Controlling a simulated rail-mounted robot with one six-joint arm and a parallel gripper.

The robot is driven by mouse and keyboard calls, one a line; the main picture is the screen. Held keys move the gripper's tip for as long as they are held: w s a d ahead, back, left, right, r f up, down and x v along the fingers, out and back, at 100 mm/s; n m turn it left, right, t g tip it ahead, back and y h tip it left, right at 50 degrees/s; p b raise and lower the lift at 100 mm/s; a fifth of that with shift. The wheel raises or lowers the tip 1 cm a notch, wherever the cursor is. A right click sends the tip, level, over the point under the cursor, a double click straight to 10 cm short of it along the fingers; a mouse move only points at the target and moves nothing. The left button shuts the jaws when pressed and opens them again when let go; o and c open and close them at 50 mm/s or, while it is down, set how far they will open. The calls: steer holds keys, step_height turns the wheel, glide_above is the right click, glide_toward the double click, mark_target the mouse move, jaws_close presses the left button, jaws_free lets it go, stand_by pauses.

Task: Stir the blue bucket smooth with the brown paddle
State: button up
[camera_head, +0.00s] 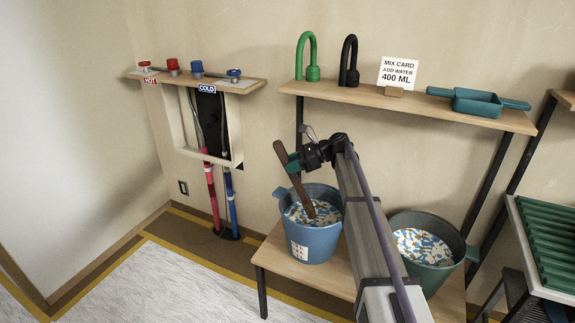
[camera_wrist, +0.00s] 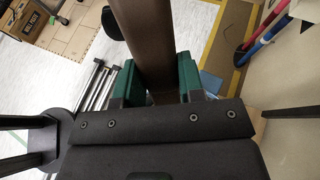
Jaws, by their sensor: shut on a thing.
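The blue bucket (camera_head: 312,241) stands on a low wooden bench in the head view, with a white label on its front. White, blue and orange flecked contents show inside it. The brown paddle (camera_head: 294,178) leans tilted, its lower end in the bucket's contents. My gripper (camera_head: 292,163) is shut on the paddle's upper part, above the bucket's rim. In the wrist view, the green fingers of my gripper (camera_wrist: 160,80) sit on either side of the brown paddle (camera_wrist: 144,40). The paddle's lower tip is hidden in the contents.
A green bucket (camera_head: 426,250) with similar flecked contents stands right of my arm on the bench (camera_head: 278,254). A shelf (camera_head: 420,105) above holds a green hook, a black hook, a mix card (camera_head: 397,73) and a teal tray (camera_head: 477,102). Hot and cold valves (camera_head: 197,69) are at left.

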steer(key=f+b, duration=0.1)
steer(key=d+f+b, duration=0.1)
steer(key=f, duration=0.1)
steer(key=d+f+b, duration=0.1)
steer(key=b, duration=0.1)
steer(key=shift+f, duration=0.4)
